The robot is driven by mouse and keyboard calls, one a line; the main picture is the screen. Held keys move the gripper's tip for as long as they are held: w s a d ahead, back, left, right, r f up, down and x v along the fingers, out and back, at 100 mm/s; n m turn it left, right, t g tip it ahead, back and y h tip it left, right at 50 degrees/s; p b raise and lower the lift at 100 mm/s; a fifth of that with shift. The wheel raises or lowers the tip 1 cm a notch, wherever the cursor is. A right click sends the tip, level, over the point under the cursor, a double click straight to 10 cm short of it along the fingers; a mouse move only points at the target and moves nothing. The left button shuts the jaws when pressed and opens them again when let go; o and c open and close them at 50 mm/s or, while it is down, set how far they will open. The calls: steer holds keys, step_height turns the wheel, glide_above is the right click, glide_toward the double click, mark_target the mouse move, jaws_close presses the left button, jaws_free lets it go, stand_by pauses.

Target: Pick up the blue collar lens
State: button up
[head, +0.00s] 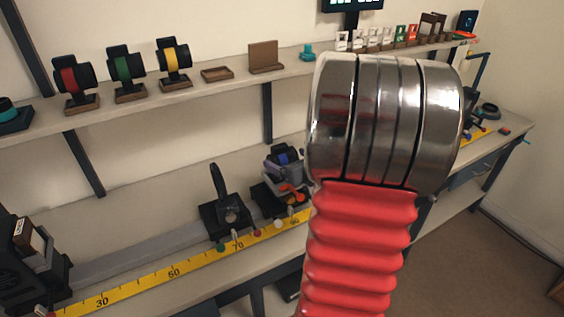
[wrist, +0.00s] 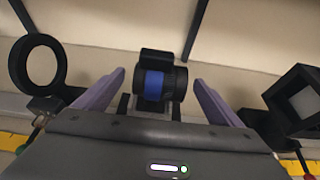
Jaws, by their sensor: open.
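The blue collar lens (wrist: 154,85) is a black cylinder with a blue band. My gripper (wrist: 159,76) is open, with one pale purple finger on each side of the lens. Gaps show between both fingers and the lens, and the jaws hold nothing. In the head view the blue collar lens (head: 285,155) is small and partly hidden by my gripper, just left of my large red and metal arm.
A dark ring stand (wrist: 38,62) is at left and a black box-shaped holder (wrist: 295,100) at right in the wrist view. A yellow ruler (head: 175,273) runs along the bench front. Red (head: 70,80), green (head: 122,67) and yellow (head: 172,55) collar lenses stand on the upper shelf.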

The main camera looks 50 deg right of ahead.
mark_target(285, 157)
steer(key=shift+x, duration=2.05)
steer(key=shift+c, duration=0.5)
steer(key=c, duration=1.5)
steer(key=shift+r, duration=0.15)
step_height(285, 157, up, 10)
steer(key=shift+f, duration=0.1)
